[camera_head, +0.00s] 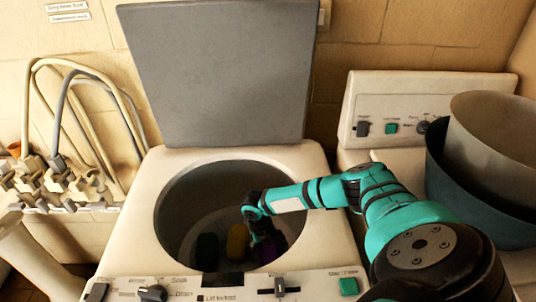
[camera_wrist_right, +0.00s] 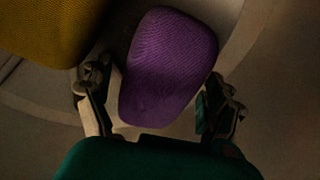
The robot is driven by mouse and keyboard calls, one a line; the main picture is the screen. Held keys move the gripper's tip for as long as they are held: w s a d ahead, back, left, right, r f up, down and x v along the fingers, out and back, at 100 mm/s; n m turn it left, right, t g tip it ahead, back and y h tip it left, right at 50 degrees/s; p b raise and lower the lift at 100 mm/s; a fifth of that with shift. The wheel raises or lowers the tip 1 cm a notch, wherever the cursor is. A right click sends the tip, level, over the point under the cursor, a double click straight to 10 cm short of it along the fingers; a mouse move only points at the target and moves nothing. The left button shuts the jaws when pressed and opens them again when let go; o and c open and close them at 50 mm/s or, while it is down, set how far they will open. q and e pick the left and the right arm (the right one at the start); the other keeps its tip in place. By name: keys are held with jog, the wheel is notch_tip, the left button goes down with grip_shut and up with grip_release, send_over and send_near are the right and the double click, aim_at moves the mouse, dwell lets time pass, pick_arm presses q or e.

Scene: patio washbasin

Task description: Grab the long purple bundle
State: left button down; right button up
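The long purple bundle (camera_wrist_right: 168,65) lies in the bottom of the open washer tub (camera_head: 175,215). In the head view only part of the purple bundle (camera_head: 270,250) shows below my right gripper (camera_head: 262,232), which reaches down into the tub. In the right wrist view the two fingers of this gripper (camera_wrist_right: 155,98) are spread, one on each side of the purple bundle. A small gap shows on the left; the right finger is very close, and I cannot tell if it touches. My left gripper is not in view.
A yellow bundle (camera_head: 238,241) lies just left of the purple one, also in the right wrist view (camera_wrist_right: 50,28). A dark green bundle (camera_head: 207,252) lies farther left. The raised grey lid (camera_head: 215,75) stands behind the tub. Large bowls (camera_head: 480,190) stand at the right.

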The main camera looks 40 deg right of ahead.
jog(key=shift+w, duration=0.1)
jog(key=c, duration=1.3)
